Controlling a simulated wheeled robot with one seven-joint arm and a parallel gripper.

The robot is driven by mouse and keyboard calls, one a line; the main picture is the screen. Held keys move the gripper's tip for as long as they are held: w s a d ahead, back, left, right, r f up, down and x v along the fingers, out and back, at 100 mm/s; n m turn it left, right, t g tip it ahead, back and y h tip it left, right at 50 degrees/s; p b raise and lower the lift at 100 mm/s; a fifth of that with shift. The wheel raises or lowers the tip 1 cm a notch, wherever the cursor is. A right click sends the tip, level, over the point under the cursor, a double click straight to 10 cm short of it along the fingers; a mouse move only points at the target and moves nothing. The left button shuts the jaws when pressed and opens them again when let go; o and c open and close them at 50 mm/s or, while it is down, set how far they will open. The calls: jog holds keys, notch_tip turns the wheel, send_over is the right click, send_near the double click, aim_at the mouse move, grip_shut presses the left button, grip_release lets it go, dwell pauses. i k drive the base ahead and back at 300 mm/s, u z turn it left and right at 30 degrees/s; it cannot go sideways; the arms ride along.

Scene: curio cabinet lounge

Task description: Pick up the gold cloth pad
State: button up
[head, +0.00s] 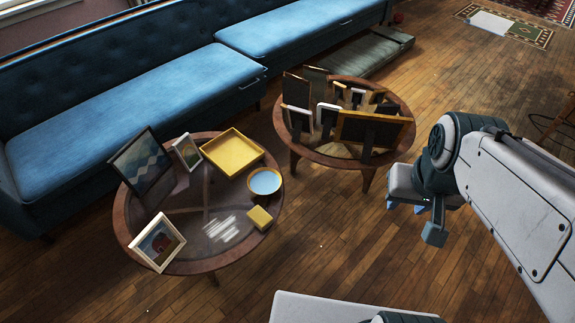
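A small gold-yellow block-shaped pad (260,219) lies near the right front edge of the round glass-topped table (125,225). It is the thing that best fits the gold cloth pad; its cloth texture is too small to make out. My gripper (406,208) hangs in the air well to the right of the pad, over the floor. Its two bluish tips point down and stand apart, with nothing seen between them. Part of the gripper is hidden by my wrist.
By the pad stand a blue-and-yellow bowl (265,181), a yellow tray (247,148) and picture frames (158,243). A second round table (299,150) crowded with frames stands behind. Blue sofas (110,110) line the back. The wooden floor (335,235) right of the pad is clear.

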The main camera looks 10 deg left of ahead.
aim_at(258, 216)
jog(key=u, duration=0.15)
jog(key=i, duration=1.05)
jog(key=u, duration=0.65)
